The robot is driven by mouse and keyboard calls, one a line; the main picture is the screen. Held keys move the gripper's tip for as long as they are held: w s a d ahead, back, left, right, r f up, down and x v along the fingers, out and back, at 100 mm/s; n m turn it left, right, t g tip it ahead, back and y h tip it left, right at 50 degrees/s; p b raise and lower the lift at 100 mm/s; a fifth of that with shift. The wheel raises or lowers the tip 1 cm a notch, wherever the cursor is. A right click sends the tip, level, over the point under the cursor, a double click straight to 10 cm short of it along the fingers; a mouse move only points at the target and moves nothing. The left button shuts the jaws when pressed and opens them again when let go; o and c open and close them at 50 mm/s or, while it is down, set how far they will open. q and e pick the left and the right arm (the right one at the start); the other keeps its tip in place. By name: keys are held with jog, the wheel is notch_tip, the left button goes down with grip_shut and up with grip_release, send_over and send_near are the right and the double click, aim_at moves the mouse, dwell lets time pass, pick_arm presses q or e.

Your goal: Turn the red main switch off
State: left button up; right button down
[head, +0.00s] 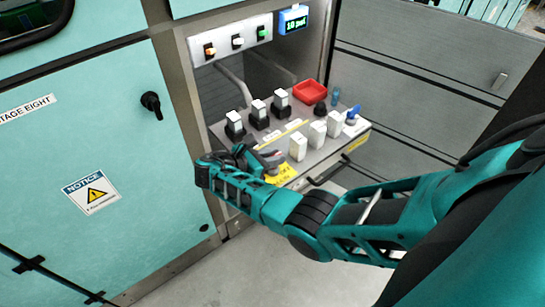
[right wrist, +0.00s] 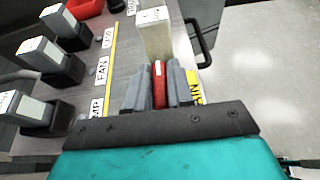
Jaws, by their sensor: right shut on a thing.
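The red main switch (right wrist: 159,85) shows in the right wrist view as a narrow upright red lever between my fingers. My right gripper (right wrist: 160,92) is shut on it, with one grey finger pad on each side. In the head view my right gripper (head: 270,158) is at the front left of the grey panel shelf (head: 285,128), and it hides the switch there. A yellow label (head: 281,174) sits beside the gripper on the shelf's front edge; it is partly covered in the wrist view. My left gripper is not in view.
A row of white blocks (head: 298,147) stands just right of the gripper. A black handle (head: 328,171) juts from the shelf front.

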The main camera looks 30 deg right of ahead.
jog(key=shift+d+r, duration=0.1)
jog(key=c, duration=1.1)
grip_release()
jog(key=v, duration=1.3)
jog(key=shift+w, duration=0.1)
